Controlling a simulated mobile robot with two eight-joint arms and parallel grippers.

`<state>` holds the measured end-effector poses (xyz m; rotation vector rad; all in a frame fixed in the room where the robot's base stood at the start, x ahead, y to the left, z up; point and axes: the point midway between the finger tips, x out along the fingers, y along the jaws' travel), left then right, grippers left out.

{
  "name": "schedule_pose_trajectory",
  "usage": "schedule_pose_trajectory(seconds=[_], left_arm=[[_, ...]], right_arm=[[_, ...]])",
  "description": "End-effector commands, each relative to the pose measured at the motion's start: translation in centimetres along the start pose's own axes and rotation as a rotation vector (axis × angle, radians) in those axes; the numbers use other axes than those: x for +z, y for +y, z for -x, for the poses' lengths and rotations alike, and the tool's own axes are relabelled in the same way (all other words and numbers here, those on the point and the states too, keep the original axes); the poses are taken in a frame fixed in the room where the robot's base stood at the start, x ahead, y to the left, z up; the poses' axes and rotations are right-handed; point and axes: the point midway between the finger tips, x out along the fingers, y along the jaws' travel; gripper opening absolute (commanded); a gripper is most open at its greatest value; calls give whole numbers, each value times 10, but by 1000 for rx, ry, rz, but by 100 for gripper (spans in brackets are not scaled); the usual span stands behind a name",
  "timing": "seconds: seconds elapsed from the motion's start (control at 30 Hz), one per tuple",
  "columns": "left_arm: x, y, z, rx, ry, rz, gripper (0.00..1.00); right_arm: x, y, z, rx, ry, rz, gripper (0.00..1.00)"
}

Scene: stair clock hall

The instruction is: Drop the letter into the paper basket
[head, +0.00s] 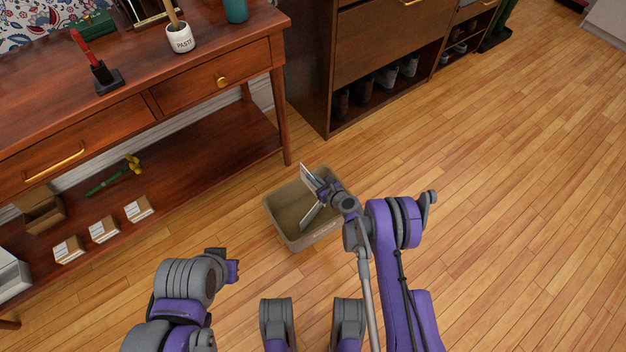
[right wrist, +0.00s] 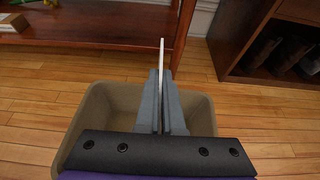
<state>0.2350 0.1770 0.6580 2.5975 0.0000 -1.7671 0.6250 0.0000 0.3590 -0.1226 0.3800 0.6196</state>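The paper basket (head: 283,231) is a beige open bin on the wooden floor; its rim also shows in the right wrist view (right wrist: 205,115). My right gripper (head: 322,190) is over the basket opening. In the right wrist view its grey fingers (right wrist: 161,105) are closed on the letter (right wrist: 161,57), a thin white sheet seen edge-on. In the head view the letter (head: 309,176) is tilted above the basket's far side. A pale piece also shows below the gripper, within the basket's outline; I cannot tell if it is part of the letter. My left gripper (head: 231,270) is low, left of the basket; its fingers are unclear.
A wooden console table (head: 145,75) with drawers and a low shelf stands at the left, bearing a paste pot (head: 180,39) and a red-handled stamp (head: 93,60). A dark shoe cabinet (head: 370,60) stands behind the basket. The floor at the right is clear.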

Motion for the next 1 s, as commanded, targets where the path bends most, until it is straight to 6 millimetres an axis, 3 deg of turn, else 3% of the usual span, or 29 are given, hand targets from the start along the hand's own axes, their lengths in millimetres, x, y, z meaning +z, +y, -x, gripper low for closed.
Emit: schedule_pose_trajectory(seconds=[0.5,0.93,1.0], left_arm=[[4,0,-20,0,0,0,0],[4,0,-21,0,0,0,0],[4,0,-21,0,0,0,0]], right_arm=[[-49,0,-21,1,0,1,0],[-55,0,-23,1,0,1,0],[-55,0,-23,1,0,1,17]])
